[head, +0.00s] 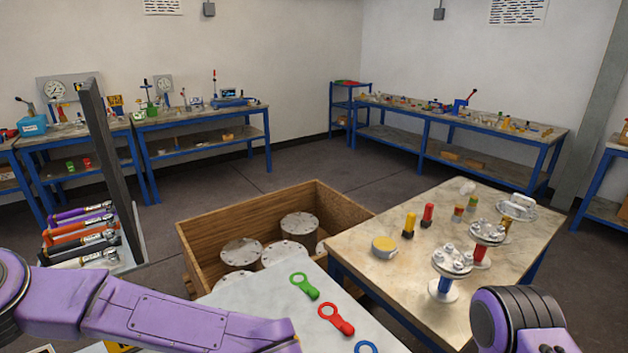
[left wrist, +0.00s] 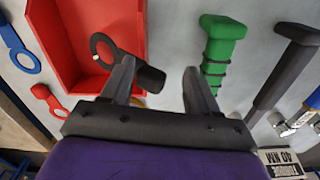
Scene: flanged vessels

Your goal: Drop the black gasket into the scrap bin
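The black gasket (left wrist: 103,46), a ring with a thick tab, is in the left wrist view. Its ring overlaps the red bin (left wrist: 80,70), and its tab (left wrist: 152,79) reaches past the bin's right wall, between my fingertips. I cannot tell whether it rests on the bin or is above it. My left gripper (left wrist: 160,68) is open, its fingers well apart. The left finger hides part of the gasket; the right finger is clear of it. In the head view my left arm crosses the lower left, with its gripper out of frame. My right gripper is not in view.
Green (head: 304,286), red (head: 336,319) and blue (head: 366,348) gaskets lie on the pale worktop. A green-handled tool (left wrist: 222,50) and a black-handled tool (left wrist: 284,65) lie right of my left gripper. A wooden crate (head: 215,218) and a flange table (head: 365,228) stand beyond.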

